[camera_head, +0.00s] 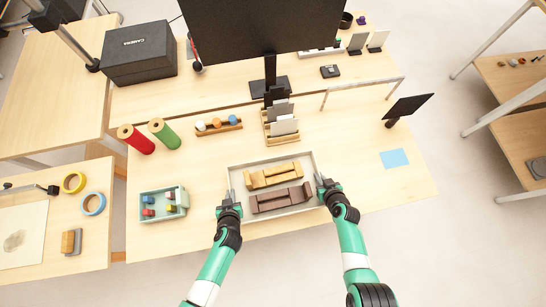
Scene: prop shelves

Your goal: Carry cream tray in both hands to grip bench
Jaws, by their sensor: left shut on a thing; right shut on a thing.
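The cream tray (311,157) is at the front middle of the large wooden table, below the dark monitor. A tan wooden piece (273,176) and a dark brown wooden piece (281,198) lie in it, one behind the other. My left gripper (231,196) is shut on the tray's left wall. My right gripper (321,182) is shut on its right wall. Whether the tray touches the table or is slightly lifted cannot be told from this view. No bench is marked by a label that I can read.
A small pale green tray with coloured blocks (143,203) stands left of the cream tray. Red (137,139) and green (165,133) rolls and a rack of cards (268,125) stand behind. A lower table (95,235) with tape rings is at left.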

